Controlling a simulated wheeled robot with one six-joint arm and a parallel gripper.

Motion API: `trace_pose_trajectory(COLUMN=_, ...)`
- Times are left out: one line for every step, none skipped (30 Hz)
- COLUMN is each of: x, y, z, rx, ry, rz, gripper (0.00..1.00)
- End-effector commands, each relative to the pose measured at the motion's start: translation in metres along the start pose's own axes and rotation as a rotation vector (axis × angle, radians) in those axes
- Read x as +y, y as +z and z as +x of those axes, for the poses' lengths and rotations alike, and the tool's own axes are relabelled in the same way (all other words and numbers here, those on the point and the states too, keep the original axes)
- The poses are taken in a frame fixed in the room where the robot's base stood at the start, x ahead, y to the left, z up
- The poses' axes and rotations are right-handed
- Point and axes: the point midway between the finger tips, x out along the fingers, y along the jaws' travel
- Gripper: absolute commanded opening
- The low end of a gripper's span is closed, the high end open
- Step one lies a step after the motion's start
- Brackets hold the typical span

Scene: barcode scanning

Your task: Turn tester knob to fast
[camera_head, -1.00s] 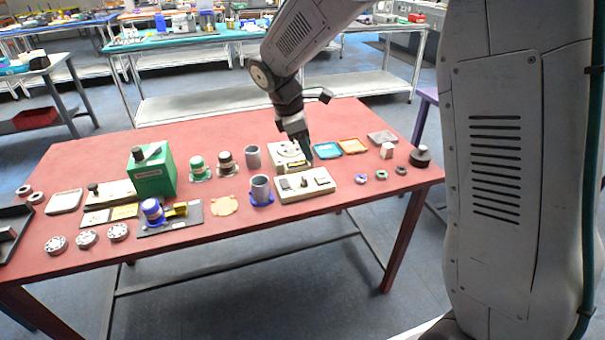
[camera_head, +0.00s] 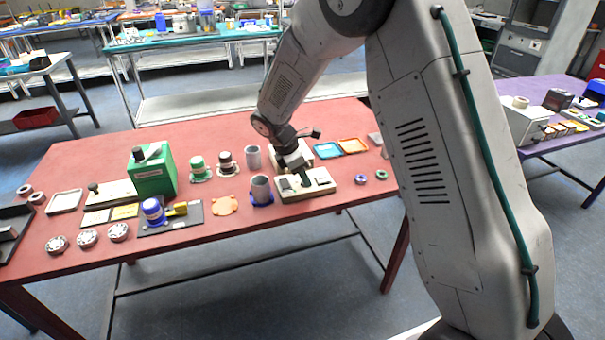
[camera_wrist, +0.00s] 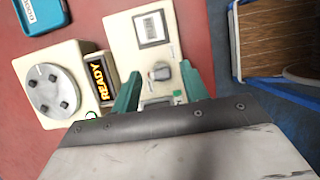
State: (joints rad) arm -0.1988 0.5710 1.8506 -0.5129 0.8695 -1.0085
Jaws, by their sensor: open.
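A cream panel (camera_head: 320,187) lies near the front edge of the red table, and it fills the middle of the wrist view (camera_wrist: 126,30). It carries a small grey knob (camera_wrist: 160,71), a label plate (camera_wrist: 152,28) and a green part near its lower end. The knob's setting is not readable. My gripper (camera_wrist: 162,86) is open above this panel, with its teal fingers on either side of the knob's line. I cannot tell any contact. In the head view my gripper (camera_head: 301,178) partly hides the panel.
A cream device with a round disc (camera_wrist: 50,91) and a READY display (camera_wrist: 101,84) stands close on the left in the wrist view. Blue (camera_head: 327,150) and orange (camera_head: 354,146) trays lie behind.

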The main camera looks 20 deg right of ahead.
Motion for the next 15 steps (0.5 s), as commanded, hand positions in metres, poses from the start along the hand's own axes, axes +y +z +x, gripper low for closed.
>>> trace_pose_trajectory(x=0.0000, y=0.0001, z=0.0006, rx=0.000, ry=0.000, rz=0.000, gripper=0.45)
trace_pose_trajectory(x=0.0000, y=0.0001, z=0.0007, rx=0.000, ry=0.000, rz=0.000, gripper=0.45)
trace_pose_trajectory(x=0.0000, y=0.0002, z=0.0006, rx=0.000, ry=0.000, rz=0.001, gripper=0.45)
trace_pose_trajectory(x=0.0000, y=0.0002, z=0.0006, rx=0.000, ry=0.000, rz=0.001, gripper=0.45)
trace_pose_trajectory(x=0.0000, y=0.0002, z=0.0005, rx=0.000, ry=0.000, rz=0.001, gripper=0.45)
trace_pose_trajectory(x=0.0000, y=0.0002, z=0.0005, rx=0.000, ry=0.000, rz=0.001, gripper=0.45)
trace_pose_trajectory(x=-0.0001, y=0.0002, z=0.0005, rx=0.000, ry=0.000, rz=0.001, gripper=0.39)
trace_pose_trajectory(x=-0.0001, y=0.0002, z=0.0004, rx=0.000, ry=0.000, rz=0.001, gripper=0.31)
trace_pose_trajectory(x=-0.0001, y=0.0002, z=0.0004, rx=0.000, ry=0.000, rz=0.001, gripper=0.20)
trace_pose_trajectory(x=-0.0001, y=0.0002, z=0.0004, rx=0.000, ry=0.000, rz=0.001, gripper=0.11)
trace_pose_trajectory(x=0.0000, y=0.0002, z=0.0003, rx=0.000, ry=0.000, rz=0.001, gripper=0.03)
trace_pose_trajectory(x=0.0000, y=0.0002, z=0.0003, rx=0.000, ry=0.000, rz=0.001, gripper=0.00)
trace_pose_trajectory(x=0.0000, y=0.0002, z=0.0003, rx=0.000, ry=0.000, rz=0.001, gripper=0.00)
trace_pose_trajectory(x=0.0000, y=0.0002, z=0.0003, rx=0.000, ry=0.000, rz=0.001, gripper=0.00)
trace_pose_trajectory(x=0.0000, y=0.0002, z=0.0003, rx=0.000, ry=0.000, rz=0.001, gripper=0.00)
